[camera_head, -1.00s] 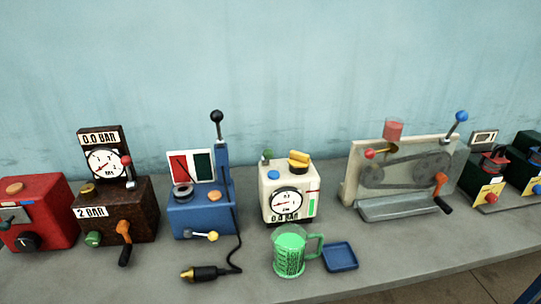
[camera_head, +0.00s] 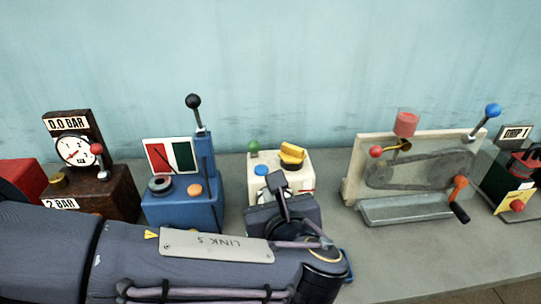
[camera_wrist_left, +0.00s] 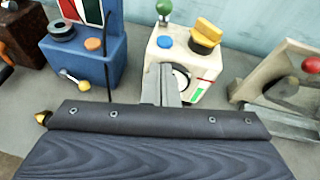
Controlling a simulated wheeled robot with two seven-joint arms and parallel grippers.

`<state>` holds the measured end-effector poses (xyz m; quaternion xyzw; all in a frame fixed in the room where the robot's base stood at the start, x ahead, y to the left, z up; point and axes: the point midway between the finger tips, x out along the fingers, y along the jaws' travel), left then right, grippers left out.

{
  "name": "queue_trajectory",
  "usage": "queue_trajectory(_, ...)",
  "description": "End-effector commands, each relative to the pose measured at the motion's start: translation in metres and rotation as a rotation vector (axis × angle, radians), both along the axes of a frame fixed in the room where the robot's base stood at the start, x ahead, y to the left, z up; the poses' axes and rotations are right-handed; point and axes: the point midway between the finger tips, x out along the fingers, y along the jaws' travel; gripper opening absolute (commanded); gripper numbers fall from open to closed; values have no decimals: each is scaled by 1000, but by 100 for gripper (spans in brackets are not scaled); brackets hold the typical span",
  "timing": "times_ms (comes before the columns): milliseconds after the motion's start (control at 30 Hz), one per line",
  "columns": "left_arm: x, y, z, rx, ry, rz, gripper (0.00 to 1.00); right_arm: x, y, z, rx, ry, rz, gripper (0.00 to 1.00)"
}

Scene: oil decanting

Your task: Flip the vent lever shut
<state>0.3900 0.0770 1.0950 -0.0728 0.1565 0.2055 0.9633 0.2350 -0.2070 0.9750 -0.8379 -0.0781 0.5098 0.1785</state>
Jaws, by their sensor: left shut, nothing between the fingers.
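The white gauge box (camera_head: 305,164) stands at the middle of the table. On top it has a green ball knob (camera_head: 254,147), a yellow handle (camera_head: 292,153) and a blue button (camera_head: 261,170). In the left wrist view the green knob (camera_wrist_left: 164,8) stands upright on a short stem, and the yellow handle (camera_wrist_left: 206,32) is beside it. No label shows which part is the vent lever. My left gripper (camera_head: 277,180) is shut and empty, in front of the white box. Its fingers (camera_wrist_left: 161,80) partly cover the box's gauge in the left wrist view.
A blue box (camera_head: 180,212) with a tall black-knobbed lever stands left, a brown gauge box (camera_head: 112,190) beyond it. A belt machine (camera_head: 420,170) with red and blue ball knobs stands right. Bare table lies between it and the white box. My left arm hides the table's front.

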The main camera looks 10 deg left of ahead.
Motion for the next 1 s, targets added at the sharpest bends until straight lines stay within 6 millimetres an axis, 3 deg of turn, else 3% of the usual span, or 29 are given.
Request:
queue_trajectory(467, 8, 1, -2, 8, -2, -5, 0, 0, 0, 0, 0, 0, 0, 50)
queue_trajectory(933, 87, 37, -33, 8, -1, 0, 0, 0, 0, 1, 0, 0, 0, 50)
queue_trajectory(1000, 97, 41, -25, 5, -3, -2, 0, 0, 0, 7, 0, 0, 0, 50)
